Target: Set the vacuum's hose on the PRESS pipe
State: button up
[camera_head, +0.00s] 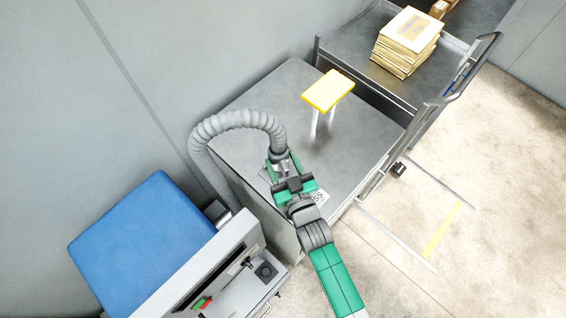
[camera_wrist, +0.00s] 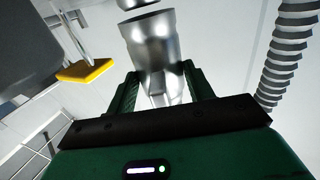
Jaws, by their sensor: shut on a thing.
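The vacuum's grey ribbed hose (camera_head: 236,121) arches up from behind the machine and comes down at my gripper (camera_head: 280,170). In the wrist view my gripper (camera_wrist: 160,88) is shut on a silver, flared end fitting (camera_wrist: 152,55), apparently the hose's end. A second silver round piece (camera_wrist: 137,4), likely the pipe, shows at the top edge, nearly in line with the flared rim, with a small gap seeming to part them. A length of hose (camera_wrist: 287,55) hangs at the right. A white label (camera_head: 319,197) ending in "SS" lies partly hidden by my gripper on the grey cabinet top (camera_head: 365,130).
A yellow plate (camera_head: 328,91) on thin posts stands on the cabinet; it also shows in the wrist view (camera_wrist: 86,71). A cart (camera_head: 385,85) with a paper stack (camera_head: 407,43) is behind. A blue-topped machine (camera_head: 145,245) stands at left. The floor at right is mostly clear.

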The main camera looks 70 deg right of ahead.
jog(key=shift+f, duration=0.1)
jog(key=shift+f+b, duration=0.55)
jog(key=shift+b, duration=0.1)
jog(key=shift+f, duration=0.1)
